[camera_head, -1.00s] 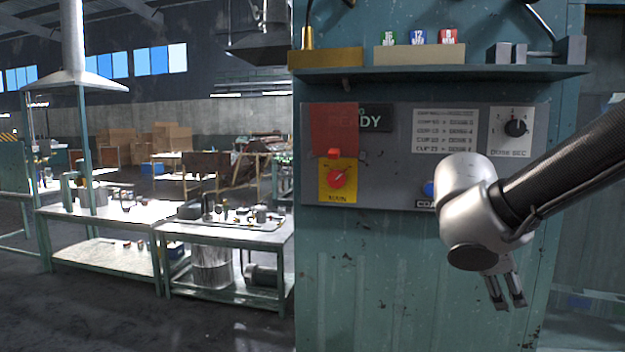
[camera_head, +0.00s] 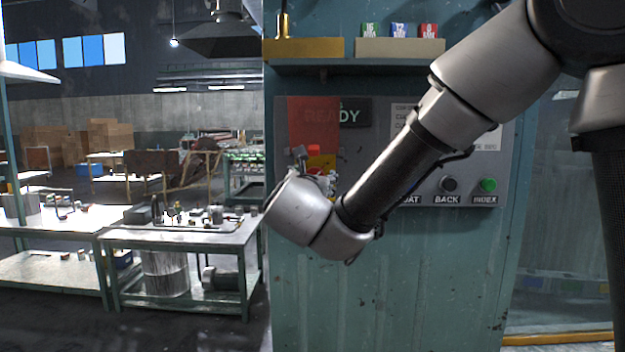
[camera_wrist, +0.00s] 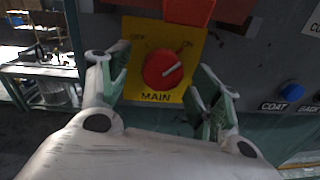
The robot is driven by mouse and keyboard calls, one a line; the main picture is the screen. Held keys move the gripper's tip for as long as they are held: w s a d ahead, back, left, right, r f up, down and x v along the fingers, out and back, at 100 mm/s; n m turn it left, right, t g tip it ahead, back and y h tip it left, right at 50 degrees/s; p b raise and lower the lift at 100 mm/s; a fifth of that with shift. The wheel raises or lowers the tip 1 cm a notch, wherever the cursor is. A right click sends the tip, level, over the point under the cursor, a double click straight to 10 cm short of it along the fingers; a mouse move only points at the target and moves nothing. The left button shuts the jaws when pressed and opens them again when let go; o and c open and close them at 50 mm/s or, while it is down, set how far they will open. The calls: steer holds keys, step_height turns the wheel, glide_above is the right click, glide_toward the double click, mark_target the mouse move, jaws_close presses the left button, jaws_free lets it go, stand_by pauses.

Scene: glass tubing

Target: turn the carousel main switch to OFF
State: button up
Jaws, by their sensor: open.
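The main switch is a round red knob (camera_wrist: 163,69) on a yellow plate (camera_wrist: 184,42) marked MAIN, with an ON label at upper right and a second label at upper left. Its white pointer line is aimed at the upper right, toward ON. In the wrist view my gripper (camera_wrist: 160,88) is open, with one finger on each side of the knob and space between. I cannot tell whether the fingers touch the plate. In the head view my gripper (camera_head: 314,170) is in front of the switch, and my arm and hand hide most of it.
A red block (camera_wrist: 188,10) sits directly above the knob. A blue COAT button (camera_wrist: 291,91) is to the right. In the head view, BACK (camera_head: 448,184) and green INDEX (camera_head: 488,185) buttons line the panel. A shelf (camera_head: 300,62) juts out above. A workbench (camera_head: 190,236) stands at left.

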steer(key=shift+w+d, duration=0.15)
steer(key=shift+w, duration=0.55)
steer(key=c, duration=1)
steer(key=shift+c, duration=0.2)
